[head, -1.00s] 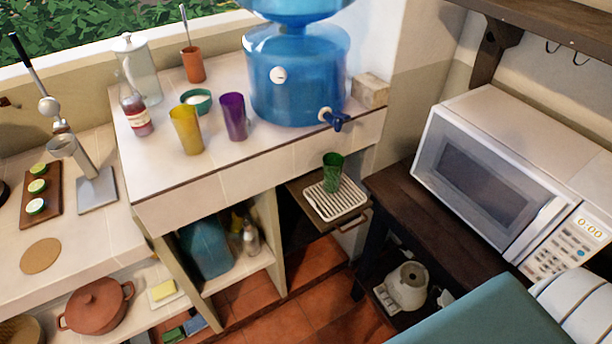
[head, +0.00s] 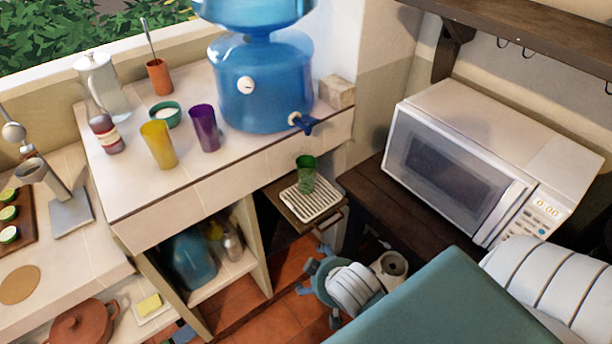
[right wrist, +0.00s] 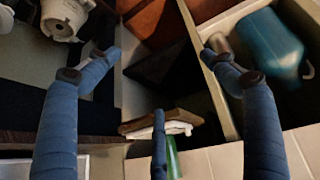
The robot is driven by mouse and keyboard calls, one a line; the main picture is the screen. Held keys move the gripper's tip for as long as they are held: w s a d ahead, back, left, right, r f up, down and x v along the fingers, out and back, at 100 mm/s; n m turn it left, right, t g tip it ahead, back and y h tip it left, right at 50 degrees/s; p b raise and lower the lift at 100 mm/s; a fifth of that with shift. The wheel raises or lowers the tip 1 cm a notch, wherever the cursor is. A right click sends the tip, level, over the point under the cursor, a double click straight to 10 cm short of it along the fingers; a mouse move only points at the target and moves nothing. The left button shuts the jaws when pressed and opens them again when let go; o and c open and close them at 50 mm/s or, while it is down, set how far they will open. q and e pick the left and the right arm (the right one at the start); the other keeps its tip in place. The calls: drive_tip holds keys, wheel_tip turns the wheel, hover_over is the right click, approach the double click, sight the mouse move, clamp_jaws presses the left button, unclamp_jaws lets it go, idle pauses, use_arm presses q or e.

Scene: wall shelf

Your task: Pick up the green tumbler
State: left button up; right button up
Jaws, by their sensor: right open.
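The green tumbler (head: 306,174) stands upright on the white slatted drip tray (head: 318,204), on a small wooden pull-out shelf below the counter. My right gripper (head: 314,286) is open and empty, with its blue fingers spread, below and in front of the shelf and apart from the tumbler. In the right wrist view my right gripper (right wrist: 160,80) shows its fingers wide apart. There a green strip of the tumbler (right wrist: 172,160) shows at the bottom, partly hidden behind the middle finger.
A blue water dispenser (head: 262,85) with a tap stands on the counter above. Yellow (head: 159,145) and purple (head: 205,128) tumblers stand beside it. A dark wooden table with a microwave (head: 455,165) is close on the right.

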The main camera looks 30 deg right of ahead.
sight(313, 175)
drive_tip(key=w+d+r+m+t+h, duration=0.1)
drive_tip(key=w+d+r+t, duration=0.1)
drive_tip(key=w, duration=0.4)
drive_tip(key=w+d+r+m+t+h, duration=0.1)
drive_tip(key=w+d+r+t, duration=0.1)
drive_tip(key=w+d+r, duration=0.3)
drive_tip(key=w+d+r+m+t+p, duration=0.1)
drive_tip(key=w+d+r+t, duration=0.2)
drive_tip(key=w, duration=0.4)
drive_tip(key=shift+w+d+r+h, duration=0.2)
drive_tip(key=shift+d+r, duration=0.1)
drive_tip(key=shift+r, duration=0.15)
drive_tip(key=shift+w+d+r+h, duration=0.15)
drive_tip(key=shift+d+r+h, duration=0.1)
drive_tip(key=shift+r, duration=0.15)
drive_tip(key=shift+w+d+f, duration=0.15)
drive_tip(key=shift+w+f, duration=0.1)
drive_tip(key=shift+w, duration=0.3)
drive_tip(key=shift+w+d+f+p, duration=0.15)
drive_tip(key=shift+w+d+p, duration=0.1)
drive_tip(key=shift+w+p, duration=0.3)
drive_tip(key=shift+f+p+x, duration=0.25)
drive_tip(key=shift+p+x, duration=0.05)
drive_tip(key=shift+x, duration=1.6)
drive_tip(key=shift+s, duration=0.15)
drive_tip(key=shift+r, duration=0.1)
drive_tip(key=c, duration=1.5)
drive_tip(key=shift+s+r, duration=0.1)
drive_tip(key=shift+r, duration=0.05)
drive_tip(key=shift+c, duration=0.2)
